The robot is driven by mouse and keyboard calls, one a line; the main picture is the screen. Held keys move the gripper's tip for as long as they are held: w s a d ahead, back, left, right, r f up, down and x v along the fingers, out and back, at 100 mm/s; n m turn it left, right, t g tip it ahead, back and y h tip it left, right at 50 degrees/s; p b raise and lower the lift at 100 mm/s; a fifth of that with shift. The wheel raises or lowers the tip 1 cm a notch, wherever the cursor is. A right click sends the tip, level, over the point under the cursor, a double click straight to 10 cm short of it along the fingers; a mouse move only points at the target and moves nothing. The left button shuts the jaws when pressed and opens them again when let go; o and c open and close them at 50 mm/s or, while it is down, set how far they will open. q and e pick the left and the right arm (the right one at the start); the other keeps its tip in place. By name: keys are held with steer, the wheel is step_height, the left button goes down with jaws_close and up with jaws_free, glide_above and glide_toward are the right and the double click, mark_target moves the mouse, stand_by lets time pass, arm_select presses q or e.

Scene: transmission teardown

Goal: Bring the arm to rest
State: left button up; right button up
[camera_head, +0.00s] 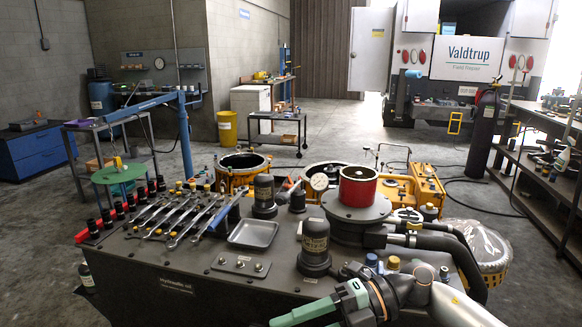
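My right arm comes in at the bottom right, over the near edge of the dark workbench (220,290). Its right gripper (300,312) has green fingers pointing left, cut by the bottom edge of the picture. I see nothing held at the fingertips, but the gap between the fingers cannot be made out. My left arm and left gripper are not in view. A dark housing with a red ring on top (358,186) stands on the bench beyond the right arm.
Wrenches (180,218), a metal tray (253,233), a dark cylinder (315,248) and black hoses (440,243) crowd the bench. Yellow-orange machine parts (240,170) stand behind it. A shelf unit (540,170) lines the right. The floor (340,125) farther back is mostly clear.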

steer(key=w+d+f+m+t+h+p, duration=0.2)
steer(key=d+f+m+t+h, duration=0.15)
steer(key=m+t, duration=0.8)
steer(key=w+d+f+m+t+h+p, duration=0.2)
steer(key=d+f+m+t, duration=0.25)
steer(key=m+t, duration=0.75)
steer(key=s+d+f+m+g+h+p, duration=0.1)
steer(key=s+d+f+m+g+h, duration=0.2)
steer(key=s+f, duration=0.6)
steer(key=s+d+f+m+g+h+p, duration=0.1)
steer(key=s+d+f+m+g+h, duration=0.3)
steer(key=s+f+m+g, duration=0.4)
step_height(320, 180, down, 3)
steer(key=shift+s+d+r, duration=0.1)
steer(key=shift+s+d, duration=0.35)
steer(key=shift+d, duration=0.25)
